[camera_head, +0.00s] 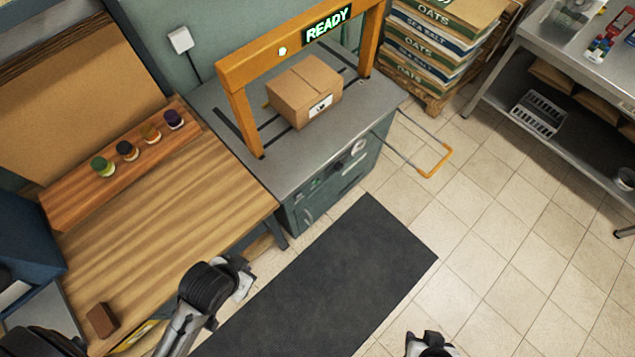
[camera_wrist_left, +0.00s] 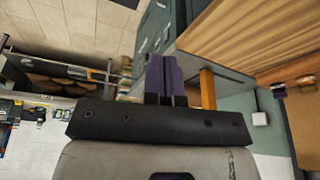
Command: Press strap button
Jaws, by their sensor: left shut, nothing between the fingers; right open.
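The strapping machine has a grey top (camera_head: 225,98) and an orange arch (camera_head: 290,47) with a lit READY sign (camera_head: 327,23). A small bright round spot (camera_head: 282,51) sits on the arch left of the sign; I cannot tell whether it is a button or a lamp. A cardboard box (camera_head: 300,85) with a label sits under the arch. My left gripper (camera_head: 243,278) is in front of the wooden bench, well apart from the machine; its fingers show shut and empty in the left wrist view (camera_wrist_left: 166,80). My right gripper (camera_head: 428,342) is open at the bottom edge, partly cut off.
The wooden bench (camera_head: 165,215) holds several small jars on a raised shelf and a brown block (camera_head: 102,320). A dark mat (camera_head: 330,275) lies before the machine. An orange-ended bar (camera_head: 436,162) juts over the floor. Stacked sacks (camera_head: 440,45) and a metal table (camera_head: 590,60) stand right.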

